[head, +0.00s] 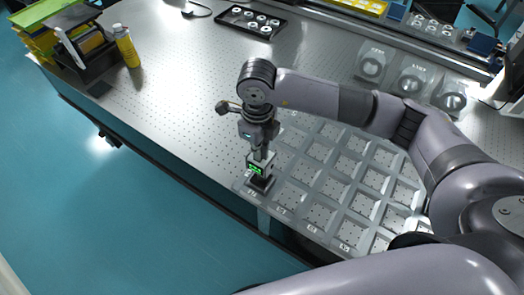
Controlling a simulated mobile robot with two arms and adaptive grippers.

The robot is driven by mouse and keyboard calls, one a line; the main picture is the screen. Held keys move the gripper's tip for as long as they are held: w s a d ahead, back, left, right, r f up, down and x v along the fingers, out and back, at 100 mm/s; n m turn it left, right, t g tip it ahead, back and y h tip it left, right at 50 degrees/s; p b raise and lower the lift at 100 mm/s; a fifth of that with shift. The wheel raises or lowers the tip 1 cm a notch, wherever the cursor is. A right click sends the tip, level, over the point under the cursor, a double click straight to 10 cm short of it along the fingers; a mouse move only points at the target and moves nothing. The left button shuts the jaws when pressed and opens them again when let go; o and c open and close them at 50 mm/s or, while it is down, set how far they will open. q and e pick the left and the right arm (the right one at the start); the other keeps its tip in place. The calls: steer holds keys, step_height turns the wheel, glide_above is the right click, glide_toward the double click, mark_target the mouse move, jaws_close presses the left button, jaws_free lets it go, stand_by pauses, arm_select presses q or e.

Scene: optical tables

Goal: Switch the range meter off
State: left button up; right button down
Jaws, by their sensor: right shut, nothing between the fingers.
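The range meter (257,169) is a small dark box with a lit green display, near the front edge of the optical table. It stands at the near left corner of a grid of shallow square trays. My right gripper (262,153) points down directly over the meter, with shut, empty fingers at its top. Whether the fingertips touch it I cannot tell. The display shows green characters too small to read. The meter's top is partly hidden by the gripper. My left gripper is not in view.
The optical table (190,105) is bare left of my right arm. Labelled blocks with round openings (411,80) stand at the back right. A black tray of round parts (252,22) lies at the back. A yellow bottle (126,46) and a file rack (80,40) stand at the far left.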

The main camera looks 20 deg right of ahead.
steer(key=shift+r+p, duration=1.65)
steer(key=shift+r, duration=1.85)
